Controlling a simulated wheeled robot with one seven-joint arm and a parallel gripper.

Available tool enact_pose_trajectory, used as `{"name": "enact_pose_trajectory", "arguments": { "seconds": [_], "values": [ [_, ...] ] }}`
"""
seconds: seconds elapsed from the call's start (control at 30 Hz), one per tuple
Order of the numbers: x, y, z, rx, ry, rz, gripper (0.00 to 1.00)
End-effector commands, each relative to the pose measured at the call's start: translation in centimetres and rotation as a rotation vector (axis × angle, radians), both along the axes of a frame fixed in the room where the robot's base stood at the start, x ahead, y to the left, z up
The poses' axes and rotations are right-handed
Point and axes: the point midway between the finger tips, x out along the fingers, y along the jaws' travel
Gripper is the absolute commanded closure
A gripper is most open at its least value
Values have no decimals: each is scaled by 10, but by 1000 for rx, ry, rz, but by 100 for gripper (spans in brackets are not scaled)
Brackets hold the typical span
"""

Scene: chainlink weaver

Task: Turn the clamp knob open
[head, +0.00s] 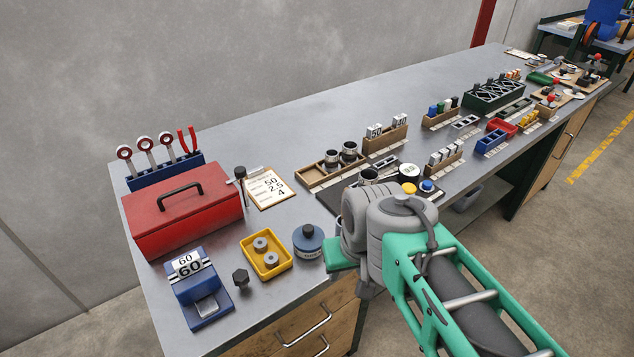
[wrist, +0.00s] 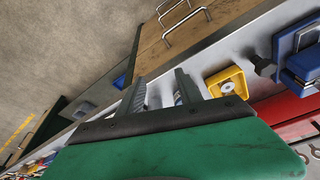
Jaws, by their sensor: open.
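A dark faceted knob (head: 240,277) stands upright on the bench near its front edge, just right of the blue block marked 60 (head: 194,282). It also shows in the wrist view (wrist: 263,66), at the right beside the blue block. A second dark knob on a thin upright piece (head: 240,173) stands by the red toolbox; I cannot tell which one is the clamp knob. My gripper (wrist: 160,88) is open, its two fingers apart, over the bench's front edge and away from both knobs. In the head view my wrist mostly hides it.
A yellow tray (head: 249,263) with grey rings and a blue round tin (head: 307,241) stand between the front knob and my gripper. The red toolbox (head: 182,211) and a paper card (head: 268,188) lie behind. Wooden drawers (head: 305,320) are below the bench edge.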

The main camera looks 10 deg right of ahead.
Motion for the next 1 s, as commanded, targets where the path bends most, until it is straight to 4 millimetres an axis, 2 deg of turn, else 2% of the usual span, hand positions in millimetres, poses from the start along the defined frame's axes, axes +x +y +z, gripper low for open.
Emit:
{"name": "enact_pose_trajectory", "arguments": {
  "seconds": [0.07,0.17,0.3,0.5,0.6,0.7,0.83,1.0],
  "values": [
    [11,-4,10,5,12,-33,51],
    [44,-15,33,23,48,-142,48],
    [116,-42,62,58,130,-355,48],
    [193,-83,64,90,218,-614,48],
    [219,-102,56,99,247,-714,48],
    [230,-113,50,104,263,-767,48],
    [232,-116,38,105,270,-783,48],
    [232,-116,7,105,268,-783,48]
  ]
}}
